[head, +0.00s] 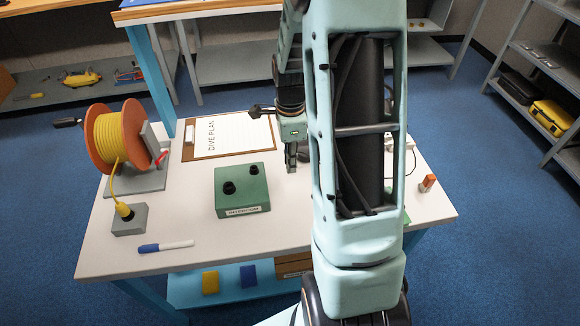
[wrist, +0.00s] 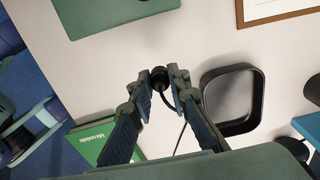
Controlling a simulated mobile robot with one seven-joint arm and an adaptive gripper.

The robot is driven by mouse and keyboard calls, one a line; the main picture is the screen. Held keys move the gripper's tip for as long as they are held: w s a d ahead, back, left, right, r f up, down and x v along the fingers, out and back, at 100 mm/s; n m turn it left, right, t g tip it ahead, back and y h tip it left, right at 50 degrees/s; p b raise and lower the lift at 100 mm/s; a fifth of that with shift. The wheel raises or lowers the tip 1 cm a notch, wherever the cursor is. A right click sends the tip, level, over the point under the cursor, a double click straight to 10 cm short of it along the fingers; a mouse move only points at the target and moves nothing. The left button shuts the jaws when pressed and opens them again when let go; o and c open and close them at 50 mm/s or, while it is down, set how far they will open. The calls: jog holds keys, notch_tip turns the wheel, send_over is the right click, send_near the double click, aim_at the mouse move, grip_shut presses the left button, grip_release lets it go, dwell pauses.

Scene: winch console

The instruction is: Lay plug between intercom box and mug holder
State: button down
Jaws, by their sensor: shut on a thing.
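My gripper (wrist: 160,84) is shut on a small black plug (wrist: 159,74), which sits between its fingertips in the wrist view. A thin dark cable runs from the plug back between the fingers. In the head view my gripper (head: 291,160) is over the table, right of the green intercom box (head: 240,182); the plug cannot be made out there. The intercom box also shows at the top left of the wrist view (wrist: 90,18). The black, open mug holder (wrist: 238,128) is right of the fingers in the wrist view; my arm hides it in the head view.
A clipboard (head: 233,138) lies behind the intercom box. A winch with yellow cable (head: 122,135), a grey socket block (head: 130,222) and a marker (head: 165,247) are on the left. A green book (wrist: 90,146) lies near the edge. Bare white tabletop shows around the plug.

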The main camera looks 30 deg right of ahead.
jog(key=shift+w+d+f, duration=0.15)
jog(key=shift+f, duration=1.6)
jog(key=shift+f, duration=0.1)
jog(key=shift+f+b, duration=0.2)
jog(key=shift+b, duration=0.15)
jog(key=c, duration=1.8)
grip_release()
jog(key=shift+r, duration=0.1)
jog(key=shift+r, duration=0.15)
notch_tip(320, 180, up, 12)
jog(key=shift+r+p, duration=0.1)
jog(key=shift+p, duration=0.6)
